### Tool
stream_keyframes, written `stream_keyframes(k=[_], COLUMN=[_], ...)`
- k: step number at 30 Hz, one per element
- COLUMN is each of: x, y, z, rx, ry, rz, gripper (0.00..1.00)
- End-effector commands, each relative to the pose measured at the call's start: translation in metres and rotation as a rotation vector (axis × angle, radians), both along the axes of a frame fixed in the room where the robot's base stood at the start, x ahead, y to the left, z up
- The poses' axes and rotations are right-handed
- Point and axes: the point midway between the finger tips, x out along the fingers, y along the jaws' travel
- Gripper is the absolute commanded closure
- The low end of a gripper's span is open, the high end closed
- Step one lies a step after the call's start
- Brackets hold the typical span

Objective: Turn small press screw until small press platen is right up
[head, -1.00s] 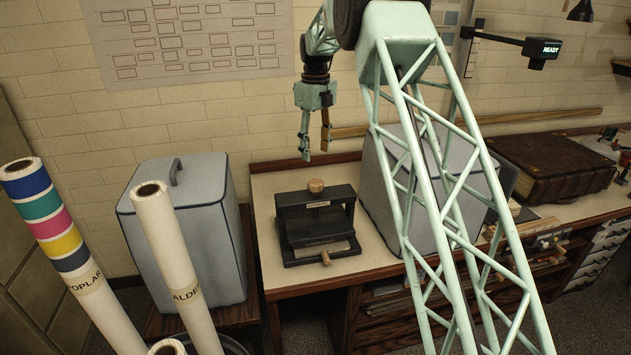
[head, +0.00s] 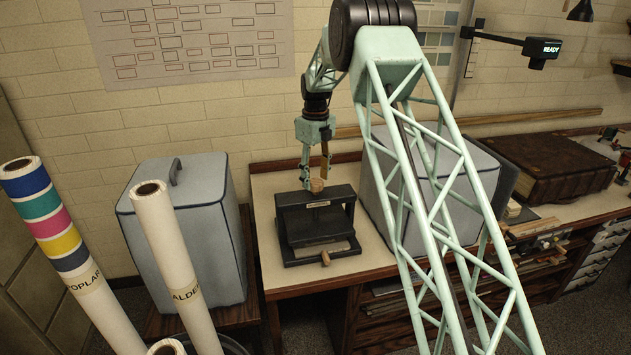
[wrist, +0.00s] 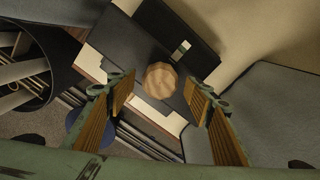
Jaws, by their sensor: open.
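The small press (head: 318,226) is a black frame standing on the bench in the head view. Its screw has a round wooden knob (head: 316,185) on top of the frame. The knob also shows in the wrist view (wrist: 160,80), between the two fingers. My gripper (head: 315,178) is open, pointing down, with its fingers on either side of the knob and apart from it in the wrist view. The platen (head: 318,238) seems to lie inside the frame, but its exact height is hard to tell. A small wooden handle (head: 326,258) sticks out at the press's front.
A grey covered box (head: 440,185) stands right of the press, close by. Another grey covered box (head: 190,230) stands left of the bench. Tall paper rolls (head: 175,260) stand at the front left. The benchtop (head: 265,215) around the press is mostly bare.

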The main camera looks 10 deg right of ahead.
Motion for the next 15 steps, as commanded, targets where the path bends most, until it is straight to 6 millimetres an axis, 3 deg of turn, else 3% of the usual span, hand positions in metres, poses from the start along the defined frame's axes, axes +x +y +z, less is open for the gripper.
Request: stream_keyframes(k=[15], x=[0.0003], y=[0.0000], z=[-0.0110], rx=[0.000], ry=[-0.001], rz=[0.000], gripper=[0.53])
